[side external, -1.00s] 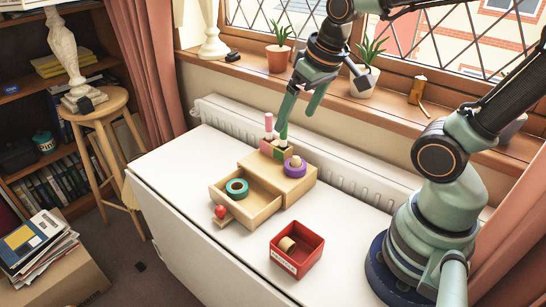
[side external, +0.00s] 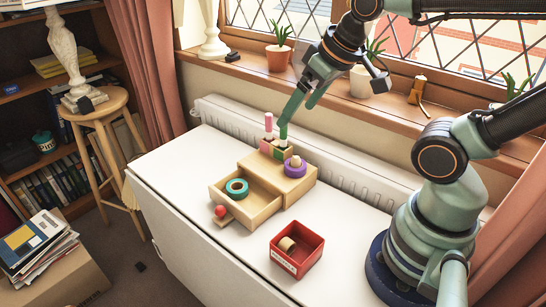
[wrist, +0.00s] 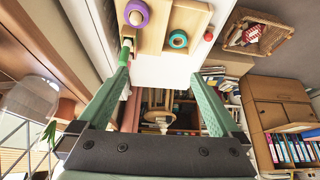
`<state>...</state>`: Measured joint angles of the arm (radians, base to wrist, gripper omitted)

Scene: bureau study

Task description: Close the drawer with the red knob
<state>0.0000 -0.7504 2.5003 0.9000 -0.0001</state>
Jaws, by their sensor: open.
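The drawer (side external: 262,213) with the red knob (side external: 220,211) is pulled out of the small wooden cabinet (side external: 301,186) towards the left front. A teal tape roll (side external: 237,187) lies inside it. The drawer, knob (wrist: 208,36) and teal roll (wrist: 178,39) show at the top of the wrist view.
A purple tape roll (side external: 293,167) sits on the cabinet. A red box (side external: 310,250) holding a tan roll (side external: 287,244) stands in front. The white tabletop (side external: 180,165) is clear to the left.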

